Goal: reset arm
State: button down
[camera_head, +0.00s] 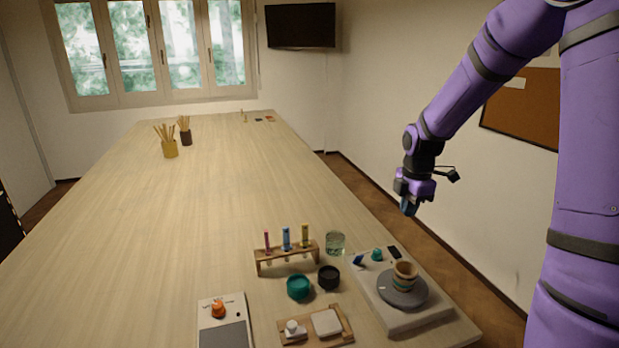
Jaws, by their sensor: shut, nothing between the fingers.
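My purple arm comes in from the right side of the head view. My gripper (409,207) hangs fingers down, shut and empty. In the picture it sits above and right of the long wooden table's (200,210) right edge, clear of the things on the table.
At the near right, a white board (411,324) holds a grey disc with a striped cup (404,275). Left of it stand a rack of tubes (287,254), a glass (335,243), teal (298,287) and dark (329,277) pots. The table's middle is clear; a wall is right.

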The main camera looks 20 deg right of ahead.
jog(key=s+a+r+m+t+h, duration=0.1)
jog(key=s+a+r+m, duration=0.3)
jog(key=s+r, duration=0.25)
jog(key=s+a+r+m+t, duration=0.1)
jog(key=s+a+r+m, duration=0.35)
jog(key=r, duration=0.35)
jog(key=s+a+r+m+t, duration=0.1)
jog(key=s+a+r+m, duration=0.1)
jog(key=s+m, duration=0.3)
jog(key=s+a+r+m+t+y, duration=0.1)
jog(key=s+a+r+m, duration=0.1)
jog(key=s, duration=0.9)
jog(key=shift+r+m+t, duration=0.3)
jog(key=shift+r+m, duration=0.2)
jog(key=shift+m, duration=0.85)
